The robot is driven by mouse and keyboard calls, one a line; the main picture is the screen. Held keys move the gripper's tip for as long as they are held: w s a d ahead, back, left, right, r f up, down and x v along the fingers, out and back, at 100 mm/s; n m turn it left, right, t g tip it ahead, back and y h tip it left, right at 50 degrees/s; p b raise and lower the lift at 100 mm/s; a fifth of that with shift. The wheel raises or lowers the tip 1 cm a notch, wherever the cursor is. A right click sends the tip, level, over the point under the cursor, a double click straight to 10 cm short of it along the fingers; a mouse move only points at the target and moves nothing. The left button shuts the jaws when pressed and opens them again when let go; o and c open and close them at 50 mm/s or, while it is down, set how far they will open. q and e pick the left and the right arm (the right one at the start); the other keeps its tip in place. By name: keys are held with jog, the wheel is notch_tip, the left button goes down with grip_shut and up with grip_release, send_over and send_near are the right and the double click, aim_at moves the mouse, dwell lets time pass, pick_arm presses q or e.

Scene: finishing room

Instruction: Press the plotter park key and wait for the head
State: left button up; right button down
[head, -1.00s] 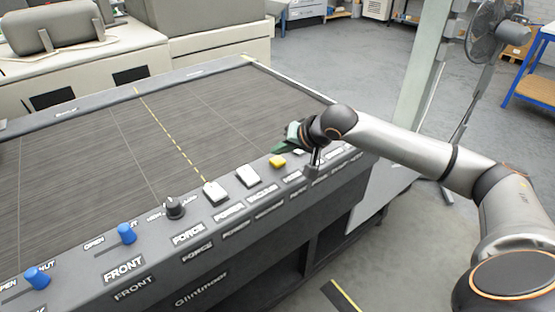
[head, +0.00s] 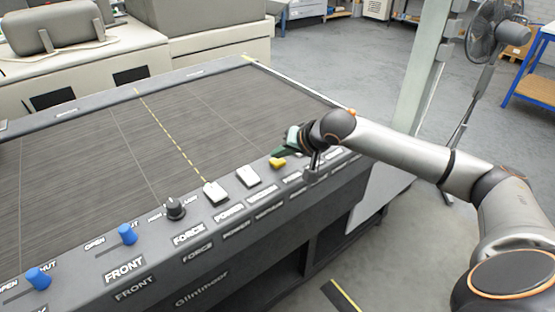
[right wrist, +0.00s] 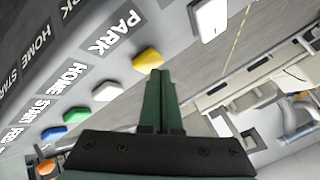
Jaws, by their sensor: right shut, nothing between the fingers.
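The plotter's yellow key (head: 278,162) is on the front control strip; in the right wrist view the yellow key (right wrist: 147,60) sits beside the label PARK (right wrist: 113,32). My right gripper (head: 277,155) is shut and empty, with its dark green fingers over the key's far side in the head view. In the right wrist view the fingertips (right wrist: 159,72) overlap the key's lower edge. I cannot tell whether they touch it or whether it is pressed down. The plotter bed (head: 90,170) is grey with a yellow dashed line. I cannot make out the plotter head. My left gripper is out of view.
White keys (head: 248,176) (head: 215,192), a black knob (head: 174,208) and blue levers (head: 127,233) (head: 38,279) line the strip. A white key (right wrist: 107,92), a green key (right wrist: 76,116) and a blue key (right wrist: 54,132) are on the other side of the yellow key. A post (head: 418,90) stands at the right.

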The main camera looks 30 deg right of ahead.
jog(key=shift+f, duration=0.6)
dwell(0.7)
jog(key=shift+r+p, duration=1)
jog(key=shift+p, duration=0.2)
